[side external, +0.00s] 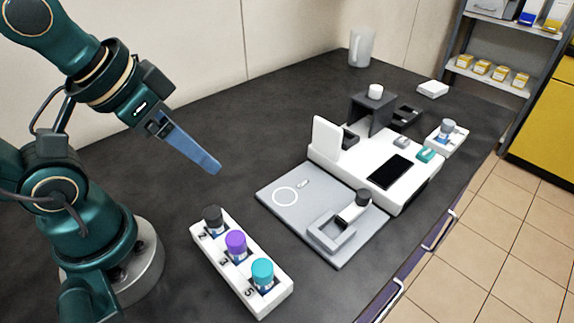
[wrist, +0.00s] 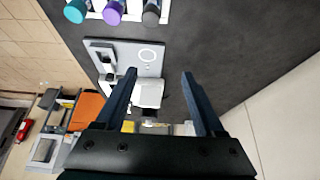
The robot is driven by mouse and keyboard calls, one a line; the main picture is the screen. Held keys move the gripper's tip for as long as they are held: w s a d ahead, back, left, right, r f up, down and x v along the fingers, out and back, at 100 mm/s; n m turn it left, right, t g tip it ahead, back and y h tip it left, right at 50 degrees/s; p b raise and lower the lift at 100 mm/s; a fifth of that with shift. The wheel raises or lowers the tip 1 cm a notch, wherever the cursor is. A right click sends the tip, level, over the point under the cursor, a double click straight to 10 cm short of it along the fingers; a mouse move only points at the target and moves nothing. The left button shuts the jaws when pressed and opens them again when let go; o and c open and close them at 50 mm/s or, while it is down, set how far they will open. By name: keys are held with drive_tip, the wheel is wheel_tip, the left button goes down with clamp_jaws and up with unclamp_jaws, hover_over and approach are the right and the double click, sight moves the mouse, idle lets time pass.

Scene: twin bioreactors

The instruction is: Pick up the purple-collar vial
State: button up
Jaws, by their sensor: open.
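The purple-collar vial (side external: 236,243) stands upright in the middle slot of a white rack (side external: 278,300). A dark grey-capped vial (side external: 213,219) is on one side of it and a teal-capped vial (side external: 262,271) on the other. In the wrist view the purple vial (wrist: 114,12) shows at the top edge, partly cut off. My gripper (side external: 213,168) is in the air above the bench, behind and above the rack. In the wrist view my gripper (wrist: 152,75) has its two fingers spread wide with nothing between them. The vials lie beyond its fingertips.
A grey plate (side external: 290,222) with a bracket and a small dark-capped item (side external: 362,197) lies right of the rack. A white instrument with a dark screen (side external: 390,172) stands behind it. A clear jug (side external: 361,47) is at the back. The bench between my gripper and the rack looks clear.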

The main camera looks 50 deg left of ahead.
drive_tip(key=n+g+h, duration=0.7)
drive_tip(key=n+g, duration=0.1)
drive_tip(key=g, duration=0.1)
approach(235, 237)
drive_tip(key=s+d+f, duration=0.1)
drive_tip(key=s+d, duration=0.1)
drive_tip(key=s, duration=0.1)
drive_tip(key=f+n+h, duration=0.1)
drive_tip(key=n, duration=0.1)
drive_tip(key=w+f+n+h, duration=0.1)
drive_tip(key=n+h, duration=0.1)
drive_tip(key=w+f+n+h, duration=0.1)
drive_tip(key=f+h, duration=0.1)
drive_tip(key=shift+a+f+n+g, duration=0.1)
drive_tip(key=shift+a+n+g, duration=0.15)
drive_tip(key=shift+n+g, duration=0.15)
drive_tip(key=shift+s+a+f+n+h, duration=0.1)
drive_tip(key=shift+s+f+n+h, duration=0.05)
drive_tip(key=shift+f+n+h, duration=0.3)
drive_tip(key=shift+x, duration=2.45)
drive_tip(key=shift+r, duration=0.1)
clamp_jaws()
